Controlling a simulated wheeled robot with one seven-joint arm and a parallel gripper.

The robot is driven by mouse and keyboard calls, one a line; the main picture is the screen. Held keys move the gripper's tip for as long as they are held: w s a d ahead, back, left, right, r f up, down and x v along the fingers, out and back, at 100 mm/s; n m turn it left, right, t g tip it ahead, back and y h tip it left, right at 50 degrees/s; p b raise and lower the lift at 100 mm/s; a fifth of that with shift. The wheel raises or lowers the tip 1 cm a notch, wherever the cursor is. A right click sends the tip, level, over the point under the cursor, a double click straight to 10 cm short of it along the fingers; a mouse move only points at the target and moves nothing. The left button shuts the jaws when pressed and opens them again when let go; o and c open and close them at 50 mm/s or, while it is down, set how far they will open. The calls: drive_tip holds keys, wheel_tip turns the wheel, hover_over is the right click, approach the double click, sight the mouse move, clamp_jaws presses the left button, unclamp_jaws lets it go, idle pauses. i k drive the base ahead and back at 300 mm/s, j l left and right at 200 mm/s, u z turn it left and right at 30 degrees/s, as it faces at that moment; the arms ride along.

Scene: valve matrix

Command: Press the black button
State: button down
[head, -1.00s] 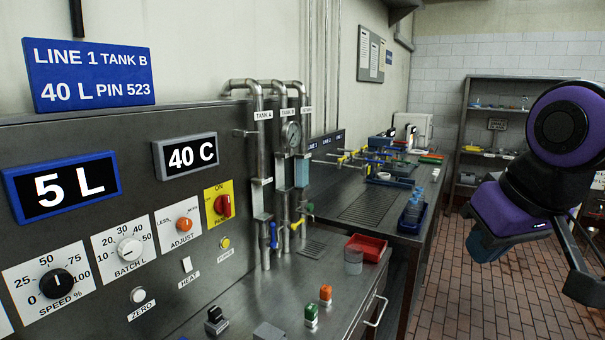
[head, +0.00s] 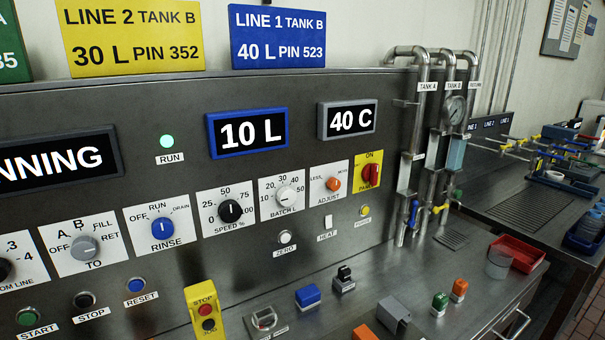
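A round black button (head: 84,300) labelled STOP sits low on the steel control panel (head: 310,90), at the lower left of the head view. It lies between a green START button (head: 27,317) and a blue RESET button (head: 135,286). A separate small block with a black top (head: 344,274) stands on the bench in front of the panel. My gripper is not in view.
The bench holds a yellow STOP box (head: 206,314), a blue block (head: 307,295), a grey block (head: 393,313) and green- and orange-topped pieces (head: 440,303). Steel pipes (head: 424,150) stand right of the panel.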

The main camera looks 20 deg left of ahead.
sight(84, 301)
drive_tip(key=u, duration=2.1)
